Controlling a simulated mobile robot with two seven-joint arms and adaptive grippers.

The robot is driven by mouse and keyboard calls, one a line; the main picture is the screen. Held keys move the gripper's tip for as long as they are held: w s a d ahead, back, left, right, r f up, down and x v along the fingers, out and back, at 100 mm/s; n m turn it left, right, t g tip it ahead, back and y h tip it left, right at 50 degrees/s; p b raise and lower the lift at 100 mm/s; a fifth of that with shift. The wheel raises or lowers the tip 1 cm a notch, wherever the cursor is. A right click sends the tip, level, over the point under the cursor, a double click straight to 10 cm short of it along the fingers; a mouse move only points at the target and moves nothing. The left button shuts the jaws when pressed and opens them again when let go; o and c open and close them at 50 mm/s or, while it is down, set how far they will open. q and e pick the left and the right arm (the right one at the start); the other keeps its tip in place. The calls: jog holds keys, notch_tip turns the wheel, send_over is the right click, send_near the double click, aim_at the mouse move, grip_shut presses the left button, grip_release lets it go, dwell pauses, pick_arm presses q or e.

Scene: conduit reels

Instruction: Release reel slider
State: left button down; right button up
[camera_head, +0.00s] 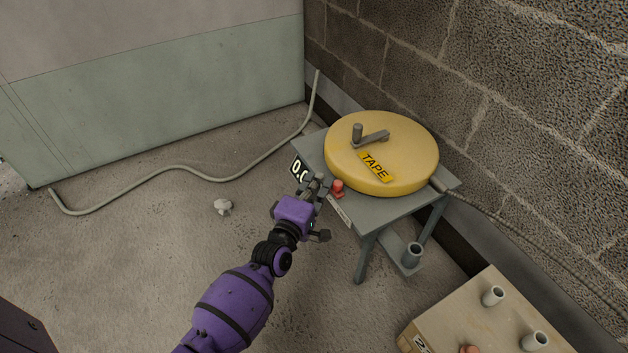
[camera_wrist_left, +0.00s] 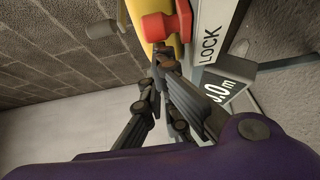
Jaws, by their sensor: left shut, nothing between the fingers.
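The yellow tape reel (camera_head: 382,150) lies flat on a grey stand (camera_head: 315,150), with a crank on top and a "TAPE" label. The red reel slider (camera_head: 338,188) is at the stand's front edge. My left gripper (camera_head: 319,181) is just left of the slider in the head view, shut and empty. In the left wrist view, its fingertips (camera_wrist_left: 162,58) are close to the slider (camera_wrist_left: 168,24); I cannot tell whether they touch. A "LOCK" label (camera_wrist_left: 208,42) is beside the slider. My right gripper is out of view.
A black meter display (camera_head: 299,170) is on the stand's front, close to my gripper. A wooden box (camera_head: 475,315) with grey pipe stubs stands at lower right. A block wall (camera_head: 540,120) is behind. A conduit (camera_head: 180,168) and a crumpled white piece (camera_head: 222,207) lie on the floor.

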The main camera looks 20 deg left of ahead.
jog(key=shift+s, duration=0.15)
pick_arm(q)
jog(key=s+d+p, duration=0.1)
jog(key=d, duration=0.1)
jog(key=s+d+p, duration=0.1)
jog(key=shift+s+d, duration=0.35)
jog(key=shift+s, duration=0.05)
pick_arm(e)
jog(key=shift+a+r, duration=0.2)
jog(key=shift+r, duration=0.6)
